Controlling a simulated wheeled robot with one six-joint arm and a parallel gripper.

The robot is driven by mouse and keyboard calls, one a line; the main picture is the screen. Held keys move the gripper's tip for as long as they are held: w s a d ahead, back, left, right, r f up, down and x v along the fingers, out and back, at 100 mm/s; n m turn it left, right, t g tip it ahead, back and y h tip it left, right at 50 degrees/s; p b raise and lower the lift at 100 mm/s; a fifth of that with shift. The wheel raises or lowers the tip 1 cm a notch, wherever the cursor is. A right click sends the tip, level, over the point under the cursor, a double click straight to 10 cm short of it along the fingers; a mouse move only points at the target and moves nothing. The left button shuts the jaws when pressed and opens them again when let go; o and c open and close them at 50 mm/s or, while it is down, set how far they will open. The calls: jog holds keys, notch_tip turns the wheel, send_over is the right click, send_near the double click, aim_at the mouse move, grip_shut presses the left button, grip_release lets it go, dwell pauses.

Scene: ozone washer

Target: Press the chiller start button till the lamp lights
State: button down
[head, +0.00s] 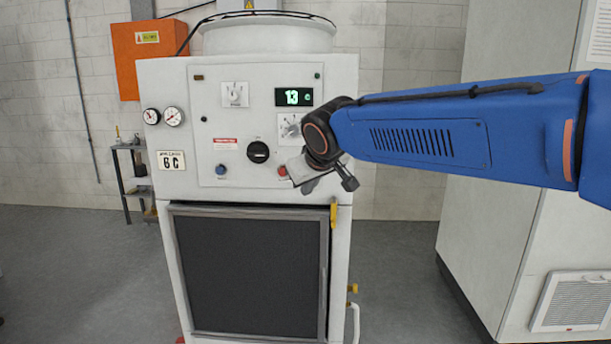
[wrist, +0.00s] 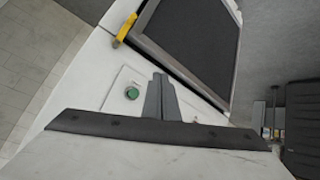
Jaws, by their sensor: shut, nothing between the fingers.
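The chiller (head: 155,90) is a white cabinet with a control panel, its display (head: 293,97) reading 13 c. A green button (wrist: 132,93) shows on the panel in the wrist view; in the head view I cannot make it out, and my gripper covers that corner. A red button (head: 283,171) and a blue button (head: 220,169) show in the head view. Small lamp-like dots sit at the panel's upper left (head: 198,77) and upper right (head: 318,75); neither looks clearly lit. My gripper (wrist: 160,78) is shut and empty, its tips beside the green button; contact cannot be told.
A black rotary knob (head: 258,152) and two gauges (head: 173,116) are on the chiller's front. A dark grille (head: 250,270) with a yellow latch (head: 333,213) lies below. A tall pale cabinet (head: 490,230) stands right.

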jog(key=shift+w+a+r, duration=0.15)
jog(key=shift+a+r, duration=0.05)
jog(key=shift+a, duration=0.55)
jog(key=shift+w, duration=0.1)
jog(key=w, duration=0.8)
jog(key=shift+w+d, duration=0.15)
jog(key=shift+w, duration=0.15)
jog(key=shift+w, duration=0.1)
dwell(1.6)
jog(key=shift+w, duration=0.35)
jog(key=shift+w, duration=0.4)
dwell(0.8)
jog(key=shift+s, duration=0.85)
